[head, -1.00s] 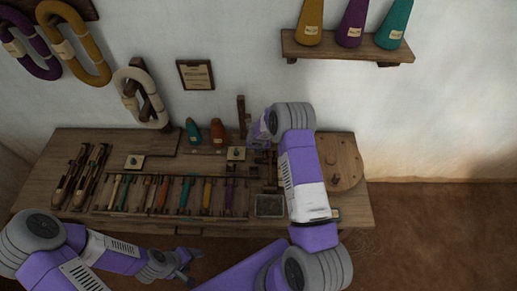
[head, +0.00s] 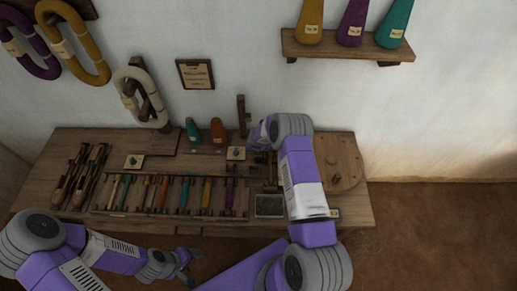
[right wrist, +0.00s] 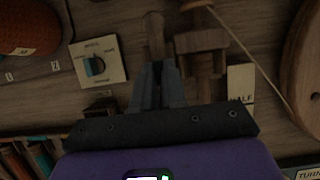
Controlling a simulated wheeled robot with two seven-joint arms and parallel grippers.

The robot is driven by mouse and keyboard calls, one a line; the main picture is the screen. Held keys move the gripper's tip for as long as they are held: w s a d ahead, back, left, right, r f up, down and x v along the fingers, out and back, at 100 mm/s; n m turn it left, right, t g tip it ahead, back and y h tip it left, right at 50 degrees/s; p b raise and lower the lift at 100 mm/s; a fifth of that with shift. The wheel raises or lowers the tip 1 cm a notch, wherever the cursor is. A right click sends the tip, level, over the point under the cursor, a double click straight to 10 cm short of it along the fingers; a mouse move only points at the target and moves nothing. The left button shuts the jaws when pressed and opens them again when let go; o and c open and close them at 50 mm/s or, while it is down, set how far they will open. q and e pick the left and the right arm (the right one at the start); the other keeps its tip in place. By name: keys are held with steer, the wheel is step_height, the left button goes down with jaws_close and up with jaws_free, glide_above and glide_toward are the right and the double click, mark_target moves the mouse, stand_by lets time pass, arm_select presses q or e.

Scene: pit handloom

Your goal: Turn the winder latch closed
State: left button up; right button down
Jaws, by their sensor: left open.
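In the right wrist view, my right gripper (right wrist: 160,68) points at the bench with its dark fingers close together. A short upright wooden bar (right wrist: 155,32), perhaps the winder latch, stands just beyond the fingertips; whether they touch or hold it I cannot tell. A wooden winder part (right wrist: 201,42) with a spindle and cord is just right of it. In the head view, my right wrist and arm cover this spot, and the right fingers are hidden. My left gripper (head: 184,268) is open and empty in front of the bench's front edge.
On the bench (head: 60,140) are a rack of coloured bobbins (head: 183,196), two cones and a grey tray (head: 269,206). A shelf (head: 345,50) hangs above.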

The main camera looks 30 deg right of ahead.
stand_by(0.3)
steer(key=m+b, duration=0.2)
steer(key=m+g+h+b, duration=0.1)
steer(key=m+b, duration=0.1)
steer(key=shift+w+a+f, duration=0.15)
steer(key=shift+f, duration=0.05)
steer(key=m+g+b, duration=0.1)
steer(key=m+b, duration=0.1)
steer(key=m+g+h+b, duration=0.1)
steer(key=m+b, duration=0.2)
steer(key=shift+w+a, duration=0.1)
steer(key=shift+w, duration=0.05)
steer(key=m+g+b, duration=0.1)
steer(key=m+b, duration=0.1)
steer(key=m+g+b, duration=0.1)
steer(key=m+b, duration=0.1)
steer(key=m, duration=0.1)
steer(key=shift+w+m, duration=0.15)
steer(key=shift+m, duration=0.15)
steer(key=shift+w+r+m+g+y+b, duration=0.15)
steer(key=shift+m+g+y+b, duration=0.25)
steer(key=shift+m+b, duration=0.95)
steer(key=shift+m, duration=0.35)
steer(key=c, duration=1.2)
jaws_free()
